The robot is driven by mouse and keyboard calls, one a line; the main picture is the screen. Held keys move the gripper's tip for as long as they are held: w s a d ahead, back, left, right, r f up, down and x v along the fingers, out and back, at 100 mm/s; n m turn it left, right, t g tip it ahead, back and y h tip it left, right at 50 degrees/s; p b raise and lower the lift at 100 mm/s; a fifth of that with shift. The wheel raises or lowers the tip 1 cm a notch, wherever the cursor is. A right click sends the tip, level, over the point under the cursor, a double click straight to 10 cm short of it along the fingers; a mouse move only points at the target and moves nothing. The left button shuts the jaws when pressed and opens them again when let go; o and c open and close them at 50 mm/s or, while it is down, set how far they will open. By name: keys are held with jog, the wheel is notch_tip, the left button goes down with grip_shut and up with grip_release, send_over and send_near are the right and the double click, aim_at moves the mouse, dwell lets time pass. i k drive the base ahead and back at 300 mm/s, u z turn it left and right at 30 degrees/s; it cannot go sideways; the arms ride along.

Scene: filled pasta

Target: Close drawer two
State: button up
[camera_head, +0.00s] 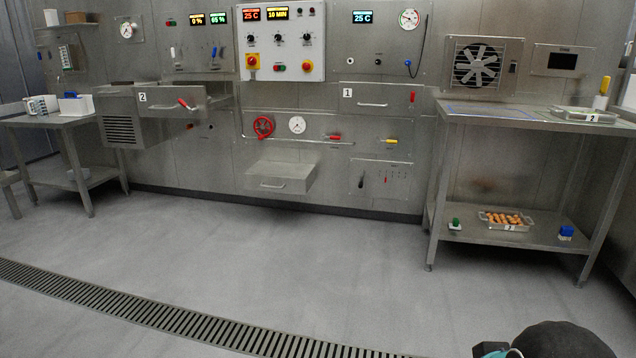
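Drawer two (160,106) is in the steel wall unit at the left, with a "2" label on its front. It stands pulled out from the wall, with its side and open top showing. I cannot see what is inside. A dark rounded part of my own body shows at the bottom right edge. My gripper is not in view, so its state cannot be seen.
Drawer one (362,95) looks shut. An unlabelled low drawer (281,170) juts out at the middle. Tables stand at left (55,121) and right (500,116). The floor (250,250) between is clear, with a drain grate (130,302).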

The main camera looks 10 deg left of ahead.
aim_at(160, 101)
jog(key=u, duration=0.15)
jog(key=i, duration=1.85)
jog(key=u, duration=0.6)
jog(key=i, duration=2.05)
jog(key=u, duration=0.75)
jog(key=i, duration=1.45)
jog(key=u, duration=0.3)
